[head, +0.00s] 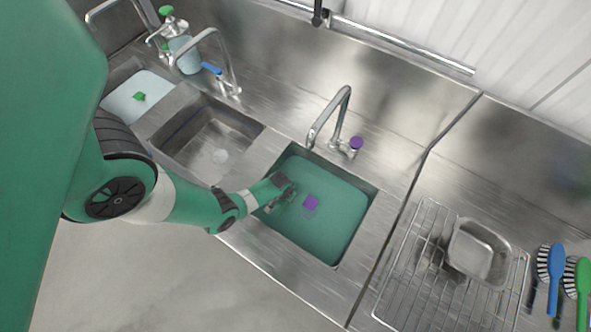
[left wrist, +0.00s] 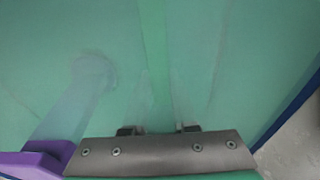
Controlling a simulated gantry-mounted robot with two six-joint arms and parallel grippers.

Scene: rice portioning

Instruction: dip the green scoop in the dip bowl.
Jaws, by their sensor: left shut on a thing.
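No green scoop and no dip bowl can be made out; the head view shows a row of sinks. My left gripper (head: 284,194) reaches into the right sink (head: 358,222), which is filled with green liquid. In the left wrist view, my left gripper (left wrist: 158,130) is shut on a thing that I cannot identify. A faint lighter green strip (left wrist: 153,60) runs away between its fingers. A purple block (head: 311,202) stands just right of the gripper in the head view; it also shows in the left wrist view (left wrist: 42,158). My right gripper is not in view.
An empty steel sink (head: 190,145) lies left of the filled one. Another filled basin (head: 125,107) has a green block (head: 139,96). A tap (head: 343,108) stands behind the right sink. At right, a wire rack (head: 410,295) holds a metal pan (head: 482,252), beside brushes (head: 556,270).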

